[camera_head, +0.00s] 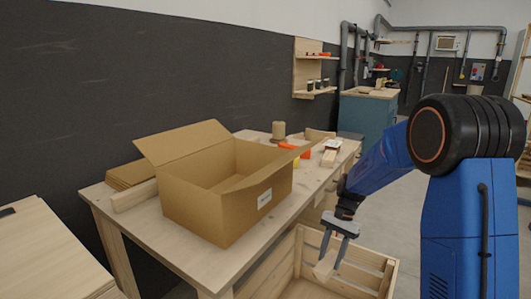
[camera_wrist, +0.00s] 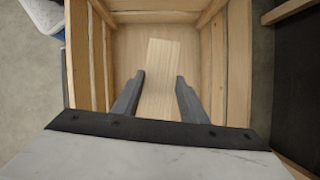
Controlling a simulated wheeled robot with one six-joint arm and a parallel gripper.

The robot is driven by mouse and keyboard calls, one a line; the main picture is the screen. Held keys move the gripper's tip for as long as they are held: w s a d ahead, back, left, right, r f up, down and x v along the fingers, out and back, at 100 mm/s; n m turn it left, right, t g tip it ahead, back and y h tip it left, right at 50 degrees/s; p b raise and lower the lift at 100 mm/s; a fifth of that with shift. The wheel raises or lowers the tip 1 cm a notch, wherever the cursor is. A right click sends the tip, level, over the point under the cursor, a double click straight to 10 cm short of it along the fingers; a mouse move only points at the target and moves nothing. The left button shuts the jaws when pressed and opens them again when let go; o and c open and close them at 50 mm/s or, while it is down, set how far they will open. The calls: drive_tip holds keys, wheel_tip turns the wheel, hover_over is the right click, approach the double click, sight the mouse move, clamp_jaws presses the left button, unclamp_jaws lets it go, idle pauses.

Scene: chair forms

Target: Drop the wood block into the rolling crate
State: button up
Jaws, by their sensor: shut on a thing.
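The wood block (camera_wrist: 170,62) is a pale, flat-sided piece with straight grain, seen between my fingers in the wrist view. My gripper (camera_wrist: 160,80) is shut on it. In the head view the block (camera_head: 323,269) hangs tilted below my gripper (camera_head: 332,257). The rolling crate (camera_head: 371,283) is a slatted wooden box on the floor. My gripper and the block are over its opening. In the wrist view the crate's slatted walls (camera_wrist: 241,60) rise on both sides and its plain floor (camera_wrist: 125,45) lies beneath the block. The crate's wheels are hidden.
A workbench (camera_head: 207,258) stands left of the crate, its edge close by. It bears an open cardboard box (camera_head: 215,207), a spool (camera_head: 278,130) and orange items (camera_head: 291,146). A blue cabinet (camera_head: 366,118) stands behind. The floor at the right back is clear.

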sight(329, 268)
drive_tip(key=shift+w+f, duration=0.1)
drive_tip(key=shift+f, duration=2.9)
drive_tip(key=o, duration=1.2)
drive_tip(key=shift+r, duration=0.1)
drive_tip(key=shift+v, duration=8.6)
